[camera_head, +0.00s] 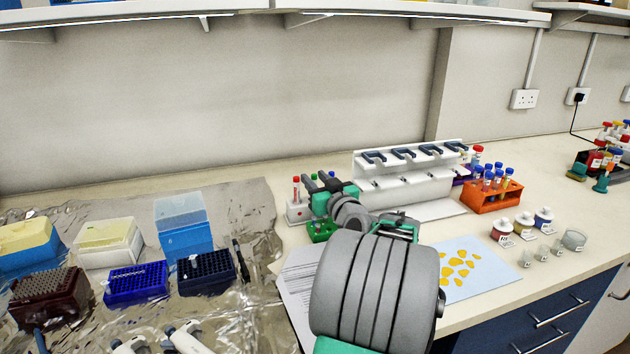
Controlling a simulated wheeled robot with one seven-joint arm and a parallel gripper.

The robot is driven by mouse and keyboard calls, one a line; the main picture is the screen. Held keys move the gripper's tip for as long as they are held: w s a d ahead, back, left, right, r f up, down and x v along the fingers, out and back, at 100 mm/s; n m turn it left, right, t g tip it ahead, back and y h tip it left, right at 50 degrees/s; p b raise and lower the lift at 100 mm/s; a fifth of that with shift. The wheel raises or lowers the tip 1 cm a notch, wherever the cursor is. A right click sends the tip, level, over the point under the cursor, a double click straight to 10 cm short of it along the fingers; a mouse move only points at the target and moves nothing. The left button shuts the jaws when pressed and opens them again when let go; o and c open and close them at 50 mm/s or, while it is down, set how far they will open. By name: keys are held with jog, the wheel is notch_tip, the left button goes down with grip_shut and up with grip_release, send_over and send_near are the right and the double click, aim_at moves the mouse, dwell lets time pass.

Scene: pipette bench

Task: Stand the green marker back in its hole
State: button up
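I cannot make out the green marker in this view; my arm may hide it. A small white block (297,213) stands on the bench left of my gripper, with a red-topped item (296,188) upright in it. A small green rack (322,232) is just below my gripper, partly covered by it. My gripper (317,182) is beside the white block, its dark fingers pointing up and away from me. Whether anything is between the fingers is too small to tell. Any hole for the marker is not clearly visible.
A white pipette stand (407,184) is behind my wrist. An orange tube rack (492,199) stands to its right. Foil (262,200) at left carries tip boxes, including a blue one (184,222). A sheet with yellow shapes (485,287) and small jars lie at right.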

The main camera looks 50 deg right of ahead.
jog(key=shift+o, duration=0.2)
jog(key=b+v, duration=0.1)
jog(key=v, duration=0.6)
jog(key=shift+s, duration=0.25)
jog(key=shift+s+a, duration=0.15)
